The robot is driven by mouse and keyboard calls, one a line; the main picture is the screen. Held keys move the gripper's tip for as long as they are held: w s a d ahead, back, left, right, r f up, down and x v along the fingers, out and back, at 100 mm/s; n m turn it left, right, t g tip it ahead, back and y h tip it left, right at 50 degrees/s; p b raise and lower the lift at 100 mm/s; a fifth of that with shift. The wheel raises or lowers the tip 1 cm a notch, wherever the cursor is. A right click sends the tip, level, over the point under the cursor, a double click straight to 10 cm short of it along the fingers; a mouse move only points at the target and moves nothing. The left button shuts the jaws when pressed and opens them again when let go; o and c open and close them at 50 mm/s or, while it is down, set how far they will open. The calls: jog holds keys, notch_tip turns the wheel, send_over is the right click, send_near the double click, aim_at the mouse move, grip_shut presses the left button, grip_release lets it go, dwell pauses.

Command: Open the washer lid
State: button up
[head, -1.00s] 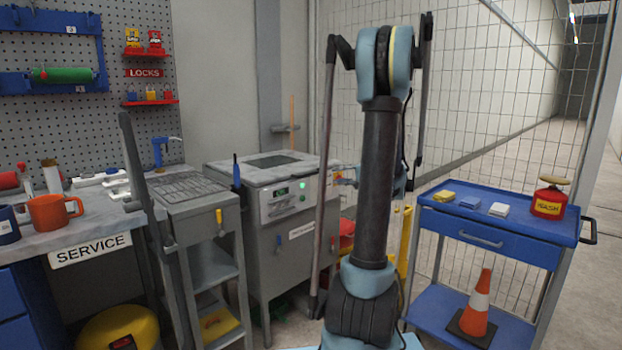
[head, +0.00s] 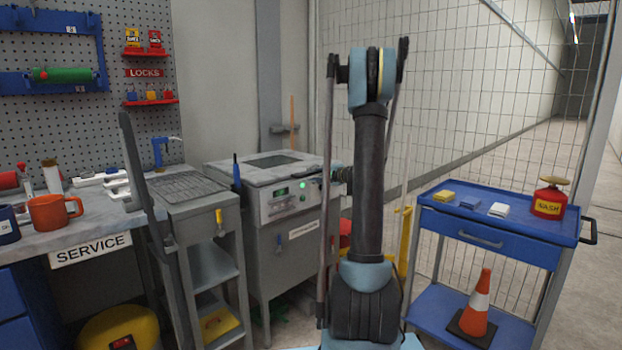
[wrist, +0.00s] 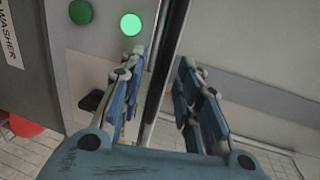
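The washer (head: 285,235) is a grey cabinet beside the bench. Its lid (head: 272,168), with a dark window, lies shut on top. A front panel with a green light (head: 303,185) is below the lid. In the wrist view, the WASHER label (wrist: 9,35) and lit green button (wrist: 131,24) are at the upper left. My gripper (wrist: 160,68) is open, its two fingers apart on either side of a silver and dark edge strip (wrist: 163,45) of the washer. I cannot tell whether they touch it. In the head view my arm partly hides the washer's right end and the gripper.
A grey slatted stand (head: 185,190) is left of the washer, beside the service bench (head: 100,237) with mugs. A blue cart (head: 482,224) with sponges, a red can and a cone stands right. A wire fence (head: 460,80) is behind. Open floor lies beyond the fence.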

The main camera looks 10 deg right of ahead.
jog(key=shift+x, duration=1.1)
